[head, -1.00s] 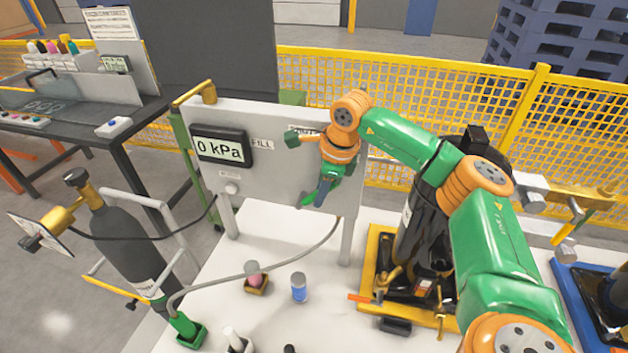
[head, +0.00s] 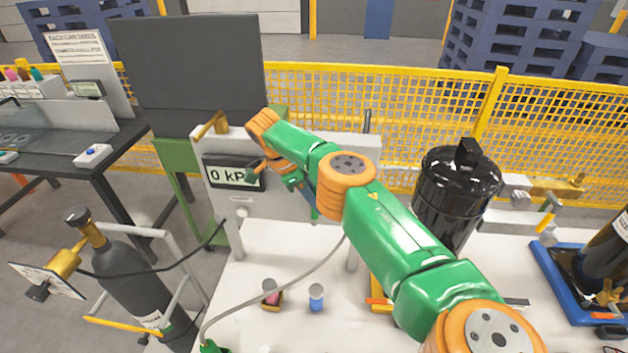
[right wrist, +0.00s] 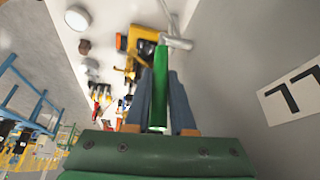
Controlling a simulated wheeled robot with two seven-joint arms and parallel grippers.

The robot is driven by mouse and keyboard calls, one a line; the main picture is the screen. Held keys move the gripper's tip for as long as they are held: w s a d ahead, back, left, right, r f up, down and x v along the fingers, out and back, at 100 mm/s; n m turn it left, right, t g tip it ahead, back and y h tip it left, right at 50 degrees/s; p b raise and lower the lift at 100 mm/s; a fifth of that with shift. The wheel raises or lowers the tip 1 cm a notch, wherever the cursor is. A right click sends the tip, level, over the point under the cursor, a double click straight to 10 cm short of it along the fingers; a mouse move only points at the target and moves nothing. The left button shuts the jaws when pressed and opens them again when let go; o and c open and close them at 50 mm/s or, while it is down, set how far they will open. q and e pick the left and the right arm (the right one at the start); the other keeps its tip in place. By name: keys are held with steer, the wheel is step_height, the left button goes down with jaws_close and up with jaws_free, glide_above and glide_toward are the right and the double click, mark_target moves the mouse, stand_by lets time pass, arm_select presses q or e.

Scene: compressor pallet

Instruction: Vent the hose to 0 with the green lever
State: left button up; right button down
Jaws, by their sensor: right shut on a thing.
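The grey panel (head: 225,135) carries a pressure display (head: 222,174) that reads 0 kP, its last letter covered by my right arm. The green lever (right wrist: 160,85) shows in the right wrist view, between the blue-grey fingers of my right gripper (right wrist: 162,110), which is shut on it. A silver fitting (right wrist: 176,42) sits at the lever's far end. The grey hose (head: 300,275) runs from the panel down across the white top. My left gripper is not in view.
A black tank (head: 455,195) stands right of the panel, beyond my arm. A dark gas cylinder (head: 125,275) stands at left. A pink-topped item (head: 270,290) and a blue bottle (head: 316,298) stand on the white top. A yellow mesh fence (head: 400,100) runs behind.

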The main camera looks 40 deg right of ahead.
steer(key=shift+a+f, duration=0.1)
steer(key=shift+a, duration=0.05)
stand_by(0.4)
steer(key=c, duration=0.8)
jaws_free()
steer(key=shift+w, duration=0.15)
steer(key=shift+o, duration=0.2)
